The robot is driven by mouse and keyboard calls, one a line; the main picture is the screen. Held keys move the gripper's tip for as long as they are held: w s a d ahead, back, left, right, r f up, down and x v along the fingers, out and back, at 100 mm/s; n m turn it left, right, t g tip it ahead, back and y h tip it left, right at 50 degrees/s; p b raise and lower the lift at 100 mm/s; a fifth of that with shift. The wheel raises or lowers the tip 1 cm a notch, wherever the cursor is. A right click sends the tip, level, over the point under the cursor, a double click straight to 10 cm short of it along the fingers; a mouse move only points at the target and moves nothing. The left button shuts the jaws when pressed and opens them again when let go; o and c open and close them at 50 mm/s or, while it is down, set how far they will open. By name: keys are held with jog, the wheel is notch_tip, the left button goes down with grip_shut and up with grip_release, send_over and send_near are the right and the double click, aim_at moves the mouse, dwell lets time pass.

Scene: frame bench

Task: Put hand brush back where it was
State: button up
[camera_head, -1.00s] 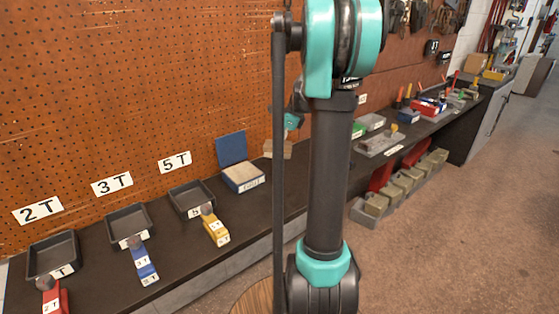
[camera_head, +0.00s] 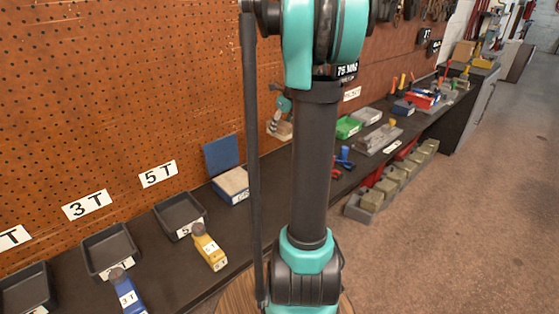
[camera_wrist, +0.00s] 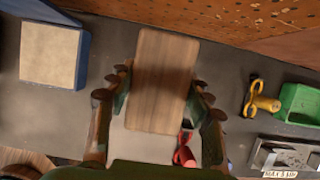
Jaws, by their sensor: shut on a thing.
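The hand brush, seen as a plain wooden block (camera_wrist: 162,75), is between the fingers of my gripper (camera_wrist: 160,92) in the wrist view. My gripper is shut on it by its long sides. In the head view the brush (camera_head: 281,130) shows small beside my arm, with my gripper (camera_head: 284,104) above it. It appears to be over the bench near the pegboard; I cannot tell whether it touches the bench. Its bristles are not visible in the wrist view.
A blue box with a pale top (camera_head: 232,183) stands left of the brush. Red and blue tools (camera_head: 342,160) lie on the dark bench to the right. A green bin (camera_head: 347,127) and grey trays (camera_head: 379,139) stand farther right. Black trays (camera_head: 112,251) line the left.

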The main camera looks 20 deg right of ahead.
notch_tip(320, 180, down, 15)
jog(key=shift+r, duration=0.2)
dwell(0.4)
jog(key=o, duration=1.1)
jog(key=shift+f, duration=0.1)
